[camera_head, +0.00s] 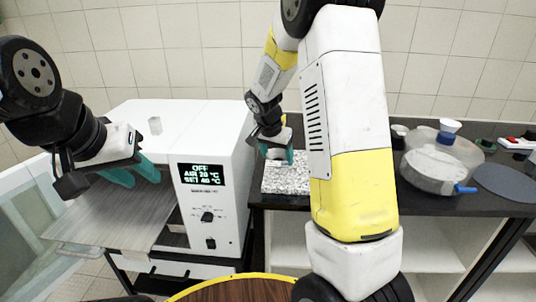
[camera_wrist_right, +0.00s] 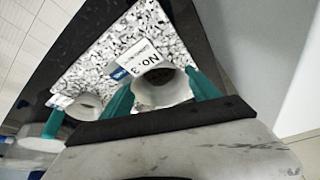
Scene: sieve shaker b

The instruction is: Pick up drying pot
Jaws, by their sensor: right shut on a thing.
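The drying pot (camera_wrist_right: 162,84) is a white round cup with dark contents, seen from above in the right wrist view. My right gripper (camera_wrist_right: 160,97) is shut on it, with one teal finger on each side. The pot is over the speckled stone slab (camera_wrist_right: 112,62); I cannot tell whether it touches it. In the head view my right gripper (camera_head: 277,157) is at the slab (camera_head: 287,180), and the pot is mostly hidden. My left gripper (camera_head: 134,174) is open and empty in front of the white oven (camera_head: 222,130), its teal fingers apart.
A second white cup (camera_wrist_right: 86,106) stands at the slab's edge. A "No. 3" label (camera_wrist_right: 139,59) lies beside the pot. A clear lidded container (camera_head: 436,165) stands on the dark bench to the right.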

